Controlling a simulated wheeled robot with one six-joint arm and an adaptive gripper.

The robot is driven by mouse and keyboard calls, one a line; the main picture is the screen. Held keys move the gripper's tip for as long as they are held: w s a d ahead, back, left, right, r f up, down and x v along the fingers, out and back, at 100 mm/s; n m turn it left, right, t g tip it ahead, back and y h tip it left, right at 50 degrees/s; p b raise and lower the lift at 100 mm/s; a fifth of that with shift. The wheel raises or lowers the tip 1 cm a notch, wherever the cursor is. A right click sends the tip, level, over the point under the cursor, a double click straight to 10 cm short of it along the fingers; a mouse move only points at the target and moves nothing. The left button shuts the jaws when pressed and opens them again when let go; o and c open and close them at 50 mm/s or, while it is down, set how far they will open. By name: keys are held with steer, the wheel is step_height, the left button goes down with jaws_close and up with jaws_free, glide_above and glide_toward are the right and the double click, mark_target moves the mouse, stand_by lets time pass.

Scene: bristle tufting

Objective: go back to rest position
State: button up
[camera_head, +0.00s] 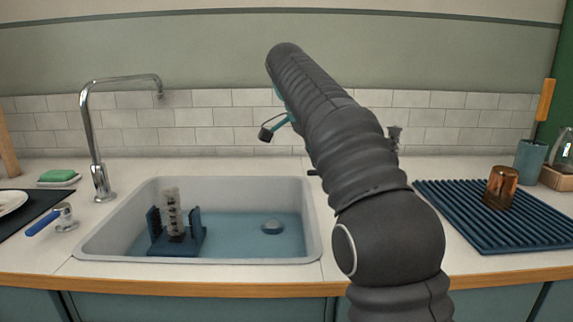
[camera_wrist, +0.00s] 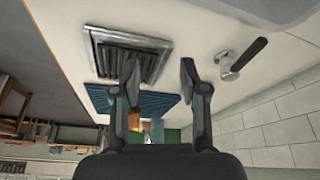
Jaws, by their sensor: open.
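My gripper (camera_wrist: 159,75) shows in the wrist view with its two fingers apart and nothing between them. In the head view my arm rises over the counter right of the sink and hides most of the gripper. Only a small dark part with a teal edge shows left of the arm, in front of the tiles. The sink (camera_head: 100,240) is at the left of centre. In it stands a dark blue holder (camera_head: 178,246) with a pale upright piece (camera_head: 173,212) that has dark marks.
A blue ridged mat (camera_head: 470,218) with an amber tumbler (camera_head: 501,187) lies on the right. A teal cup (camera_head: 530,162) stands far right. The tiled wall is behind.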

steer(key=s+d+f+n+t+y, duration=0.1)
steer(key=s+d+f+n, duration=0.2)
steer(key=s, duration=0.5)
steer(key=s+d+f+n+t+y, duration=0.1)
steer(key=s+d+n, duration=0.35)
steer(key=s, duration=0.35)
steer(key=s+f+n+t+y, duration=0.2)
steer(key=s+f+n, duration=0.4)
steer(key=s+f, duration=1)
steer(key=shift+s+d+f+n, duration=0.3)
steer(key=shift+s+d+n, duration=0.05)
steer(key=shift+d, duration=0.05)
